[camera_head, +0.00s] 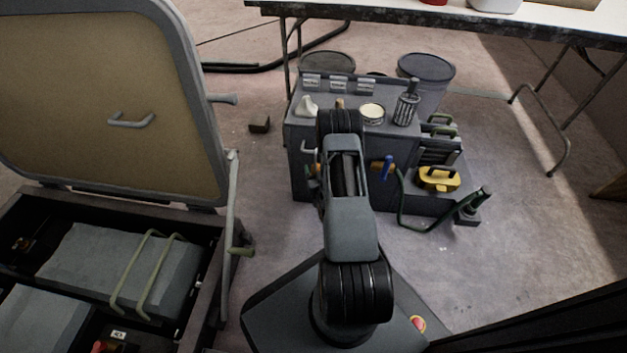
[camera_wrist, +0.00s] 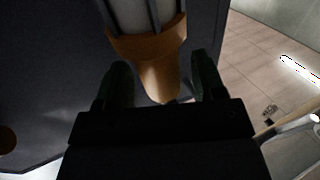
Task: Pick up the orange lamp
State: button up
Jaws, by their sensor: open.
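The orange lamp (camera_wrist: 148,47) is at the top centre of the wrist view. It has an orange collar and tapering handle, with a pale body behind dark bars above; its upper end is cut off by the frame. My gripper (camera_wrist: 163,78) is open, with one dark finger on each side of the orange handle. Gaps seem to show between the fingers and the handle. In the head view my arm hides the gripper and most of what is in front of it, so I cannot surely pick out the lamp there.
A grey workbench unit (camera_head: 296,168) stands ahead, with a cream tin (camera_head: 371,112) and a caged cylinder (camera_head: 406,108) on top. A yellow case (camera_head: 438,179) sits at its right. An open locker with a raised lid (camera_head: 100,90) is at left.

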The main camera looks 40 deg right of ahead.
jog(key=shift+x, duration=0.8)
grip_shut()
